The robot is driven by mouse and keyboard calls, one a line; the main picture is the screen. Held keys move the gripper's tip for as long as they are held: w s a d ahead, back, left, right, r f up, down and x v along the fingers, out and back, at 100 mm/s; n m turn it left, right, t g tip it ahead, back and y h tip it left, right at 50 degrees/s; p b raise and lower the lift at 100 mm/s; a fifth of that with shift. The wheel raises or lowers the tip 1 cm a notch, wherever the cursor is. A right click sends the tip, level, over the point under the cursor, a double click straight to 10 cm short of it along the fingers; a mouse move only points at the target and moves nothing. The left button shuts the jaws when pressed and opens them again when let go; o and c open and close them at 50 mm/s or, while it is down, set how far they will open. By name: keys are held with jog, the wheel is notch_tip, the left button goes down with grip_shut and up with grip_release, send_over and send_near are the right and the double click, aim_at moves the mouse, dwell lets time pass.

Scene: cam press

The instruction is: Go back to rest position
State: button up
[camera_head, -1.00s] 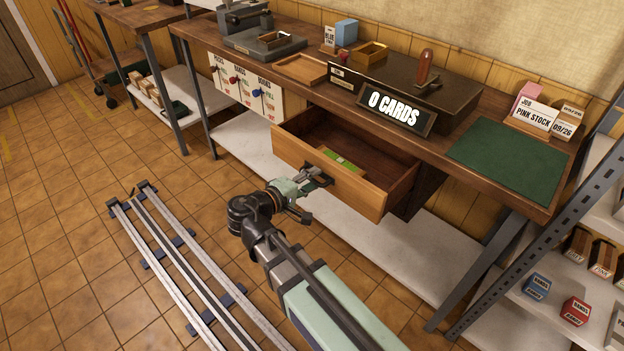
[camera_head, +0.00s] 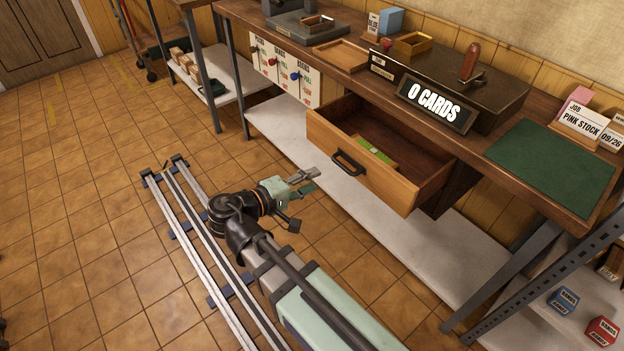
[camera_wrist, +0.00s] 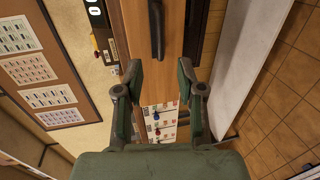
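My gripper (camera_head: 308,181) is in front of the bench, to the left of the open drawer (camera_head: 400,187) and apart from its black handle (camera_head: 347,163). Its two fingers are spread with nothing between them. In the wrist view my gripper (camera_wrist: 160,88) also shows wide open, with the drawer front and the dark handle (camera_wrist: 157,30) beyond the fingertips. The drawer stands pulled out and holds a green item (camera_head: 377,151). My arm reaches up from the lower right of the head view.
The workbench (camera_head: 345,85) carries a card press showing "0 CARDS" (camera_head: 435,105), wooden trays and a green mat (camera_head: 550,165). A white lower shelf (camera_head: 290,135) runs beneath. Metal rails (camera_head: 200,250) lie on the tiled floor. A shelf rack stands at the right.

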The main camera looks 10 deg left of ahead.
notch_tip(320, 180, down, 10)
jog(key=s+n+g+y, duration=0.1)
jog(key=g+y, duration=0.2)
jog(key=s+d+f+m+g+y+p, duration=0.1)
jog(key=s+d+f+g+p, duration=0.15)
jog(key=d+f, duration=0.5)
jog(key=s+d+f+m+g+y+p, duration=0.15)
jog(key=d+f+g, duration=0.25)
jog(key=f, duration=0.6)
jog(key=s+d+f+m+g+y+p, duration=0.2)
jog(key=s+d+f+m+g+p, duration=0.2)
jog(key=s+d, duration=0.6)
jog(key=s+d+f+m+g+y+p, duration=0.2)
jog(key=s+d+f+m+g+p, duration=0.2)
jog(key=s+d, duration=0.5)
jog(key=s+f+m+g, duration=0.1)
jog(key=s+f, duration=0.1)
jog(key=s, duration=0.3)
jog(key=shift+d, duration=0.4)
